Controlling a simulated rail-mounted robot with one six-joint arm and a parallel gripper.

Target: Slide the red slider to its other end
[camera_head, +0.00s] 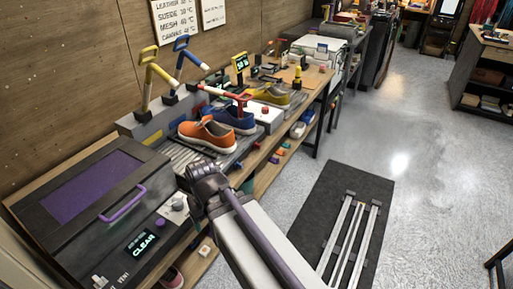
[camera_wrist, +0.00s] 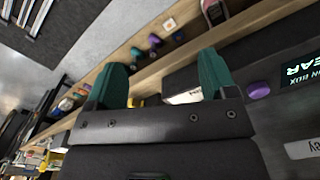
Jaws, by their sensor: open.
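I cannot surely make out a red slider. The clearest red part in the head view is a red bar-shaped handle (camera_head: 226,94) behind the blue sneaker (camera_head: 230,118); I cannot tell if it slides. A dark box with a purple window (camera_head: 88,187) stands at the left, with a purple handle, a lit CLEAR display (camera_head: 142,243) and small controls on its front. My gripper (camera_wrist: 163,78) shows its two teal fingers apart, with nothing between them held. It is over the front of the bench, beside that box. In the wrist view a purple knob (camera_wrist: 260,91) is right of the fingers.
An orange sneaker (camera_head: 207,134) sits on the bench behind my wrist. Yellow and blue levers (camera_head: 148,75) stand near the wall. A lower shelf (camera_head: 265,172) holds small items. The floor (camera_head: 290,190) right of the bench is open, apart from a dark mat with rails (camera_head: 335,205).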

